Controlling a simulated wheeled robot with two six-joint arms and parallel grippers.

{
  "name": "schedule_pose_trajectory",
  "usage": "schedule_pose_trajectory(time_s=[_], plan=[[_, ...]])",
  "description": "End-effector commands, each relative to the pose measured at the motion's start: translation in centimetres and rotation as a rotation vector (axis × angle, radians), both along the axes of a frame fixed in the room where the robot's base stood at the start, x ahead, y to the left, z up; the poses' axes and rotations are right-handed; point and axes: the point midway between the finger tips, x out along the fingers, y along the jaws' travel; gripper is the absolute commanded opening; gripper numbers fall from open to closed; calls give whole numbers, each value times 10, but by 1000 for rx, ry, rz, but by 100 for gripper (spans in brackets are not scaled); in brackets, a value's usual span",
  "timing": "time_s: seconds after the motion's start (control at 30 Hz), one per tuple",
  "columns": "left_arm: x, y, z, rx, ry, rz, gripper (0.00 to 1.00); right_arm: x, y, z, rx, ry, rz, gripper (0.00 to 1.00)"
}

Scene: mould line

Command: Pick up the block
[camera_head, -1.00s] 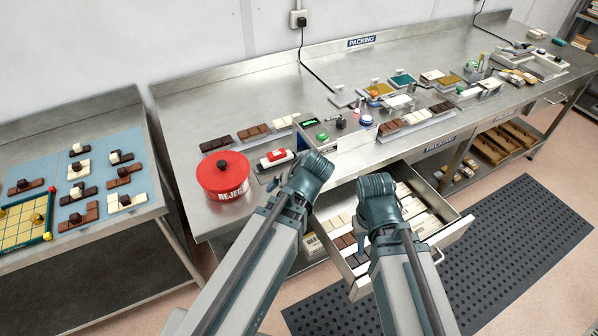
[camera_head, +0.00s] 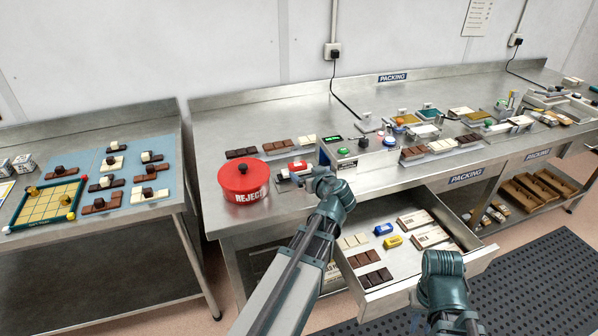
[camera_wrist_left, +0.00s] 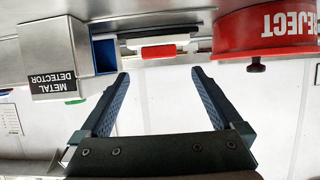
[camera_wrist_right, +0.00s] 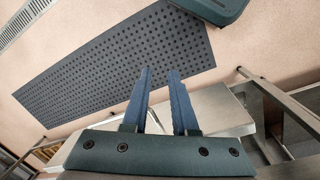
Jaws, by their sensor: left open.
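In the head view, several blocks lie in the open drawer: a blue one (camera_head: 383,229), a yellow one (camera_head: 393,241) and brown and cream chocolate pieces (camera_head: 366,257). I cannot tell which is the block meant. My left gripper (camera_wrist_left: 160,80) is open and empty over the left of the counter. A red and white item (camera_wrist_left: 158,51) lies beyond its fingertips in the left wrist view, and also shows in the head view (camera_head: 298,168). My right gripper (camera_wrist_right: 159,72) is empty, with a narrow gap between its fingers. In the head view its arm is in front of the drawer; its fingertips are hidden.
A red reject tin (camera_head: 243,180) stands left of my left gripper. A metal detector (camera_wrist_left: 50,60) stands on its other side. The open drawer (camera_head: 470,265) juts out below the counter. The left table (camera_head: 90,225) holds chocolate pieces. A dark mat (camera_head: 530,275) covers the floor.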

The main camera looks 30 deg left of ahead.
Motion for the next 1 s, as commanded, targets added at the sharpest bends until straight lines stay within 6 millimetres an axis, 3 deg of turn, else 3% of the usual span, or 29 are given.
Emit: schedule_pose_trajectory(time_s=[0.2, 0.57, 1.0], plan=[[20, 23, -14, -1, 0, 1, 100, 0, 0, -14, 0, 0, 0, 27], [26, 29, -16, 0, 1, 0, 100, 0, 0, -16, 0, 0, 0, 27], [57, 64, -33, -1, 1, 1, 100, 0, 0, -33, 0, 0, 0, 27]])
